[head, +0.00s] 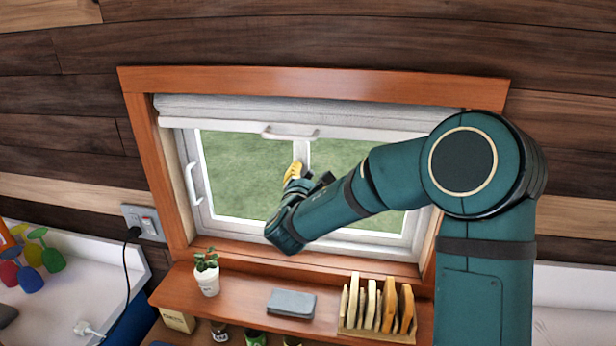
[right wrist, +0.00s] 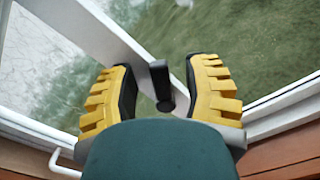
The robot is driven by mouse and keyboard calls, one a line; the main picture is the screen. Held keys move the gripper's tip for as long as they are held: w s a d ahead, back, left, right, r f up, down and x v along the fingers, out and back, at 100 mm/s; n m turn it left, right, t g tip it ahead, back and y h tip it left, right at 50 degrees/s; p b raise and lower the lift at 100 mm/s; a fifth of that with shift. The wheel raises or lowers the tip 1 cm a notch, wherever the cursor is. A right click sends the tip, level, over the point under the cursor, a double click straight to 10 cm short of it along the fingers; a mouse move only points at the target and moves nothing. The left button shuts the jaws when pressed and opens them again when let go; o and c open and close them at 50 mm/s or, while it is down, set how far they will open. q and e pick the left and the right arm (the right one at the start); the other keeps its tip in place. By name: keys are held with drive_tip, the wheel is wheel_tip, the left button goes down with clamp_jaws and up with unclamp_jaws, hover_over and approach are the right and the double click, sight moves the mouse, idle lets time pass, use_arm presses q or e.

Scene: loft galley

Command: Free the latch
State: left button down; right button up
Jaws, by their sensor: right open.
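The latch (right wrist: 162,85) is a small dark handle on the white middle bar of the window, seen in the right wrist view. My right gripper (right wrist: 165,85) is open, with one yellow ribbed finger on each side of the latch. I see gaps between the latch and both fingers. In the head view my right gripper (head: 292,174) is in front of the window's middle bar (head: 302,152), and I cannot make out the latch there. The window panes look closed, with grass behind them. My left gripper is not in view.
A rolled blind with a white pull handle (head: 290,132) hangs above. Another white handle (head: 192,184) is on the left frame. The shelf below holds a potted plant (head: 207,274), a grey box (head: 291,303) and a rack of slices (head: 378,308).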

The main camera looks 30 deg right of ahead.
clamp_jaws()
drive_tip(key=shift+r, duration=0.1)
idle(0.4)
drive_tip(key=n, duration=0.1)
drive_tip(key=n+b, duration=0.1)
drive_tip(key=n, duration=0.1)
drive_tip(key=shift+w+a+r+b, duration=0.15)
drive_tip(key=shift+w+a+b, duration=0.1)
drive_tip(key=shift+a+b, duration=0.1)
drive_tip(key=shift+w+a+r+n, duration=0.1)
drive_tip(key=shift+w+a+n, duration=0.1)
drive_tip(key=shift+n, duration=0.5)
drive_tip(key=shift+w+a+n, duration=0.1)
drive_tip(key=shift+a+n, duration=0.05)
drive_tip(key=shift+n, duration=0.45)
drive_tip(key=shift+w+a+n, duration=0.1)
drive_tip(key=shift+a+n, duration=0.05)
drive_tip(key=shift+n, duration=0.45)
drive_tip(key=shift+r, duration=0.1)
